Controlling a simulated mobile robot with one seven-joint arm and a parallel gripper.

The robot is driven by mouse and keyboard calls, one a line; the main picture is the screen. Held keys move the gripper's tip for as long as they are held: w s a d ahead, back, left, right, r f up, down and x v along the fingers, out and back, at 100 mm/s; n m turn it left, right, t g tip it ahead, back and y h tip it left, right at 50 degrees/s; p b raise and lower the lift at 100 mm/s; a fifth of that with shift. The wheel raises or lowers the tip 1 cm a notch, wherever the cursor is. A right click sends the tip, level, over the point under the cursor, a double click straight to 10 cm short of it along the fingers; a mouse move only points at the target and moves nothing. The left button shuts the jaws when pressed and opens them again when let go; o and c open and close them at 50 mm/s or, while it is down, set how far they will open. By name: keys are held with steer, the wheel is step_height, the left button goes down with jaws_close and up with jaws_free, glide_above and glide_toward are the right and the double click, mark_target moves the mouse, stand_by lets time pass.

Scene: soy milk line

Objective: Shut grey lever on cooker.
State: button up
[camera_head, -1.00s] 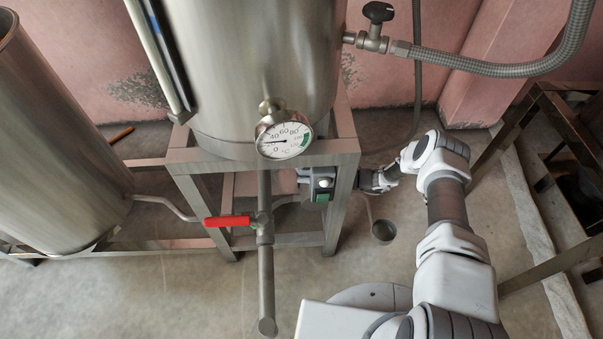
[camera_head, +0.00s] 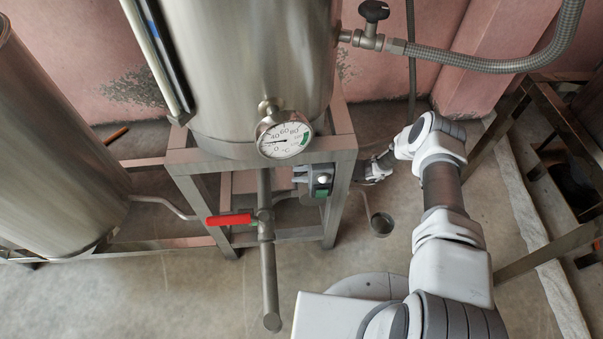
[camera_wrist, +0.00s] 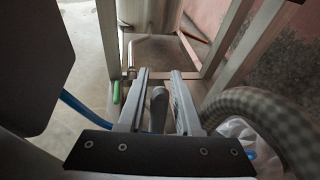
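The steel cooker (camera_head: 255,70) stands on a metal frame, with a round dial gauge (camera_head: 284,135) low on its front. A grey lever (camera_wrist: 157,105) shows in the wrist view between the two fingers of my gripper (camera_wrist: 157,78). The fingers are apart, with gaps visible on both sides of the lever, so I see no grip on it. In the head view my gripper (camera_head: 372,170) is low at the right side of the cooker frame, partly hidden. I cannot make out the grey lever there.
A red-handled valve (camera_head: 229,220) sits on the cooker's front outlet pipe (camera_head: 269,285). A grey box (camera_head: 318,182) is inside the frame. A braided hose (camera_head: 500,63) runs from a black-knobbed valve (camera_head: 372,18). Frame legs and a hose (camera_wrist: 265,125) crowd my gripper.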

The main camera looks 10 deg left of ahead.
steer(key=s+p+v, duration=0.1)
steer(key=p+v, duration=0.1)
steer(key=v, duration=1.5)
steer(key=shift+w+d, duration=0.2)
steer(key=shift+w, duration=0.25)
steer(key=shift+c, duration=0.2)
